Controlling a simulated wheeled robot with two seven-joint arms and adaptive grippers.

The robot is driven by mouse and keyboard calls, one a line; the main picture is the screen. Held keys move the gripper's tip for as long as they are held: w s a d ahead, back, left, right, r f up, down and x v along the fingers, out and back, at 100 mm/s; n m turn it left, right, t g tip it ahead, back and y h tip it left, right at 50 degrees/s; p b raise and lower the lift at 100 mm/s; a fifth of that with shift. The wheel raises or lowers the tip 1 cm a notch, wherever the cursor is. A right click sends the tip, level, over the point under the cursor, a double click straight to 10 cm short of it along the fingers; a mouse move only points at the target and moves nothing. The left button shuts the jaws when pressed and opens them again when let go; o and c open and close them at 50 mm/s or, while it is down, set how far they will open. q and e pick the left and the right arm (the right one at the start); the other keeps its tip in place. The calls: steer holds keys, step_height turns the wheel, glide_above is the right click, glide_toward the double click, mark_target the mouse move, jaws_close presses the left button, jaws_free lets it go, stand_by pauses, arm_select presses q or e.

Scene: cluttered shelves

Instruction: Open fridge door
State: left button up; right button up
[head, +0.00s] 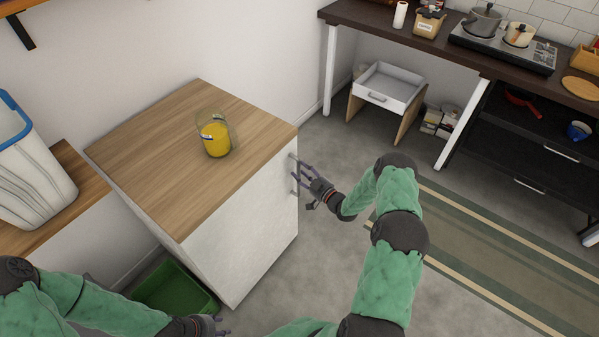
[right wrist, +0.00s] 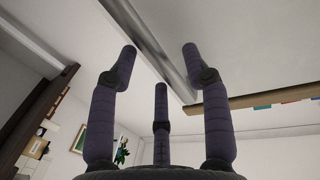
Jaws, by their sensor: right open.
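The fridge (head: 240,255) is a white box under a wooden top (head: 150,150), and its front looks closed. A small pale handle (head: 294,178) shows by the front's right edge. My right gripper (head: 303,172) is open beside this edge, with its fingers close to the handle. In the right wrist view my spread fingers (right wrist: 160,65) point at a pale surface, with a grey metallic bar (right wrist: 160,50) crossing ahead between the outer fingertips. Contact is not clear. My left gripper (head: 224,325) is low at the bottom edge, in front of the fridge, and its opening is unclear.
A glass jar of yellow liquid (head: 215,138) stands on the wooden top. A green bin (head: 175,290) is on the floor left of the fridge. A white basket (head: 35,175) stands at left. Floor to the right is open, with a striped rug (head: 480,250).

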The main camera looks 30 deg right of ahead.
steer(key=shift+w+a, duration=0.2)
steer(key=shift+w, duration=0.65)
jaws_close()
